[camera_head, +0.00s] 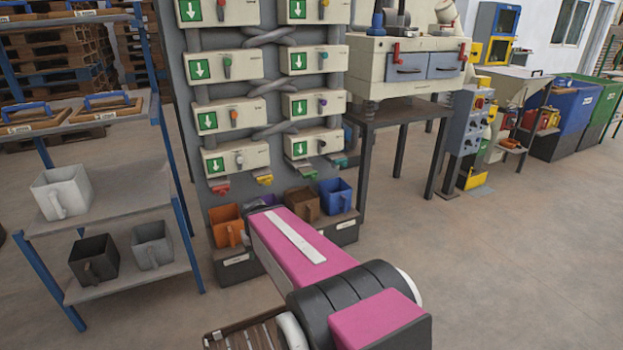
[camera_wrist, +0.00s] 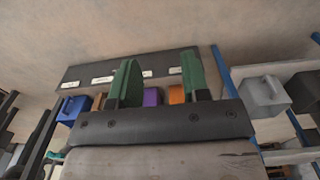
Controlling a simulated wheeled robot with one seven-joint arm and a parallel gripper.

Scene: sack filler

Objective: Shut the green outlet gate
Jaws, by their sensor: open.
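I cannot clearly make out the green gate in the wrist view.
Below stand an orange scoop (camera_head: 226,226), a brown scoop (camera_head: 303,206) and the blue scoop (camera_head: 335,196). A metal shelf (camera_head: 110,203) with scoops stands left.

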